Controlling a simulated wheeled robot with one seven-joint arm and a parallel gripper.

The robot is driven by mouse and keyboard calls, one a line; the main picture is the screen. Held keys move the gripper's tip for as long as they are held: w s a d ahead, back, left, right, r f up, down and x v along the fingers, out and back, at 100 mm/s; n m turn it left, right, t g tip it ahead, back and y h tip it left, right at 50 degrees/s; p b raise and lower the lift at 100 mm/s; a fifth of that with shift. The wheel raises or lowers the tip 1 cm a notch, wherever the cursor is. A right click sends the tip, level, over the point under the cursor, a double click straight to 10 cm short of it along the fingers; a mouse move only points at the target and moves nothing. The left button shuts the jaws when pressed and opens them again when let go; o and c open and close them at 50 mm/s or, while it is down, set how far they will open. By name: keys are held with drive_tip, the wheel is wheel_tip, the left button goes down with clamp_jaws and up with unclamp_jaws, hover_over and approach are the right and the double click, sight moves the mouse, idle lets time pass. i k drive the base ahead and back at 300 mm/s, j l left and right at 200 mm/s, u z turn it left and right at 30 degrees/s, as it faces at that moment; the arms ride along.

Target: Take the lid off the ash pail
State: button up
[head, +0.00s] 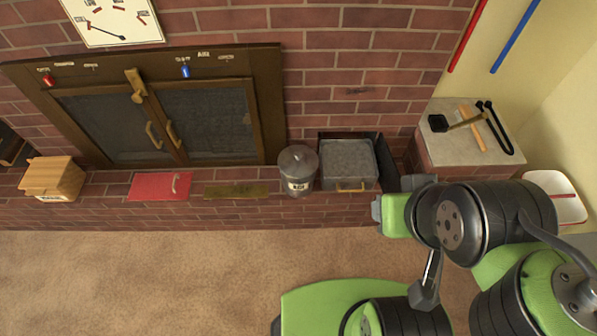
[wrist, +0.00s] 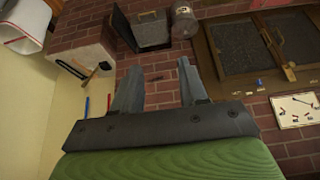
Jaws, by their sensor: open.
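The ash pail (head: 298,184) is a small grey metal can with a label on its front, upright on the brick hearth ledge. Its round grey lid (head: 298,157) sits on top with a small knob in the middle. In the wrist view the pail (wrist: 184,22) shows at the top, beyond my fingers and partly cut by the frame edge. My gripper (wrist: 157,75) is open, with nothing between its two fingers, and apart from the pail. In the head view my arm is at the lower right, to the right of the pail; the fingertips are not clear there.
A grey ash pan (head: 347,158) in a dark tray stands just right of the pail. Left of it are a brass plate (head: 236,191), a red panel (head: 160,186) and a wooden box (head: 50,178). Tools lie on the stone-topped block (head: 450,150). The carpet in front is clear.

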sight(296, 162)
drive_tip(key=i+j+u, duration=0.1)
drive_tip(key=u, duration=0.35)
drive_tip(key=i+u, duration=0.2)
drive_tip(key=u, duration=0.2)
drive_tip(key=i+u, duration=0.2)
drive_tip(key=u, duration=0.25)
drive_tip(key=i+l+u, duration=0.1)
drive_tip(key=u, duration=0.3)
drive_tip(key=i+l+u, duration=0.1)
drive_tip(key=u, duration=0.35)
drive_tip(key=i+l+u, duration=0.25)
drive_tip(key=u, duration=0.2)
